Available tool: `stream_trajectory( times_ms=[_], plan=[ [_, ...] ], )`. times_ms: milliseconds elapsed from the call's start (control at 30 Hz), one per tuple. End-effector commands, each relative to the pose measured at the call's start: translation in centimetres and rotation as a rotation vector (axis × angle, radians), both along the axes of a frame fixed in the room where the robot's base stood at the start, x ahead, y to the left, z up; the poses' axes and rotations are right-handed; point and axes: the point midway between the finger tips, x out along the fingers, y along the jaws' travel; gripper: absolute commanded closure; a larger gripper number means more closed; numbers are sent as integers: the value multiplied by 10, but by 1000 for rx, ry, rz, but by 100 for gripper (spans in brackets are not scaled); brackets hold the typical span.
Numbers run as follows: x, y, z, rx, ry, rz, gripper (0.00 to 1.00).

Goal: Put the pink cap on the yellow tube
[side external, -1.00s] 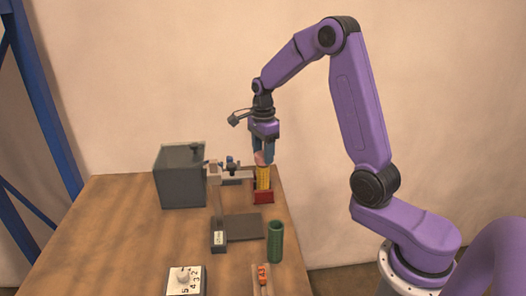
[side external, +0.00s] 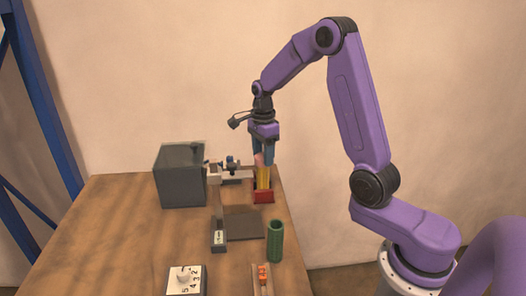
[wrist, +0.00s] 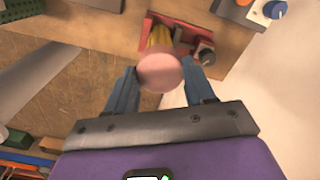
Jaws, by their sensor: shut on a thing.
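My gripper (side external: 263,158) points down above the yellow tube (side external: 264,178), with its blue fingers shut on the pink cap (side external: 258,160). In the wrist view the cap (wrist: 160,71) is a round pink disc between the two fingers. The yellow tube (wrist: 159,36) shows just beyond the cap there and is partly hidden by it. The tube stands upright in a red holder (side external: 264,197). The cap is at the tube's top end, but I cannot tell whether they touch.
A grey box (side external: 180,178) and a stand with a clamp arm (side external: 218,205) are left of the tube. A green cylinder (side external: 276,241) and a numbered dial block (side external: 185,281) are nearer the front. The table's left part (side external: 110,225) is clear.

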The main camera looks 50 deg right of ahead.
Motion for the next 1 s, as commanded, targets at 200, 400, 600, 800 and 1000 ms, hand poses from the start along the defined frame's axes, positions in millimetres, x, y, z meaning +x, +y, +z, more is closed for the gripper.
stream_trajectory(
  times_ms=[200, 400, 600, 800, 1000],
  plan=[
    [0, 0, -8, 0, 1, 0, 75],
    [0, 0, -15, 1, 2, 0, 75],
    [0, 0, -21, 0, 0, 0, 75],
    [0, 0, -23, 0, 0, 0, 17],
    [0, 0, -23, 0, 0, 0, 17]
  ],
)
